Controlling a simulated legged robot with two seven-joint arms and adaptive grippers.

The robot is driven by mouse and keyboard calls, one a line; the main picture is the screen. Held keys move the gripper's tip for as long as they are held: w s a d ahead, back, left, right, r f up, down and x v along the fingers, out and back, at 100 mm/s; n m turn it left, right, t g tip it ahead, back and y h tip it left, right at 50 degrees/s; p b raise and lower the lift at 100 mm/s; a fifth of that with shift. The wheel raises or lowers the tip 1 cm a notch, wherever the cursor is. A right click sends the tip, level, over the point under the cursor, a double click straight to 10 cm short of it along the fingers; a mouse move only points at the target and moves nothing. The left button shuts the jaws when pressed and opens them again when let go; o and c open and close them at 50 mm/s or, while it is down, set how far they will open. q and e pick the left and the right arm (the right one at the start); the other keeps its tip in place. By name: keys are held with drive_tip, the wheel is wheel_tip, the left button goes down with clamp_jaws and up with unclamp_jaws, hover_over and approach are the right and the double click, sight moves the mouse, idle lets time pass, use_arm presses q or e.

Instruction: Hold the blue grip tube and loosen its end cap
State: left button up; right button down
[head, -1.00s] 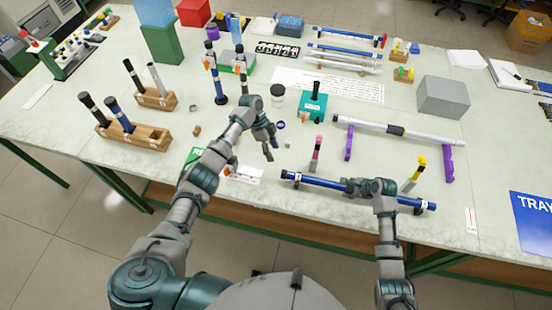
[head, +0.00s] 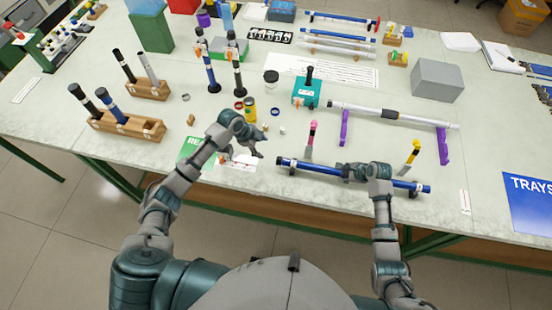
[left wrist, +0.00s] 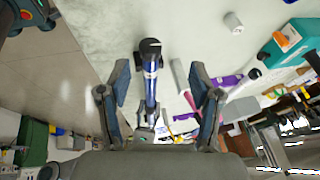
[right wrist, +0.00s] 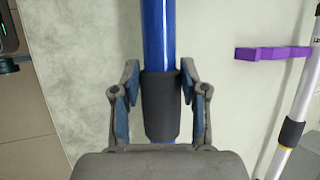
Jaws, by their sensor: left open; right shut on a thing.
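The blue grip tube (head: 315,168) lies across supports near the table's front edge. Its black end cap (head: 281,162) is at the left end; the cap also shows in the left wrist view (left wrist: 150,47), beside a pale band. My right gripper (head: 352,173) is shut on the tube around its black sleeve (right wrist: 161,108). My left gripper (head: 252,153) is open and empty, left of the capped end and apart from it. In the left wrist view the cap and tube appear between its spread fingers (left wrist: 159,75), beyond the tips.
A pink-topped tool (head: 311,138) and a yellow-topped tool (head: 410,157) stand close behind the tube. A silver rod (head: 365,111) rests on purple stands (head: 345,128) farther back. A yellow jar (head: 250,108) and small rings lie behind my left gripper.

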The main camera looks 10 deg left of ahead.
sight(279, 161)
use_arm(q)
drive_tip(key=shift+m+t, duration=0.3)
drive_tip(key=shift+t, duration=0.2)
drive_tip(key=d+f, duration=0.2)
drive_tip(key=f, duration=0.1)
drive_tip(key=d+f, duration=0.2)
drive_tip(key=f, duration=0.1)
drive_tip(key=d+f, duration=0.2)
drive_tip(key=f, duration=0.1)
drive_tip(key=shift+w+f, duration=0.35)
drive_tip(key=shift+w, duration=0.05)
drive_tip(key=c, duration=1.2)
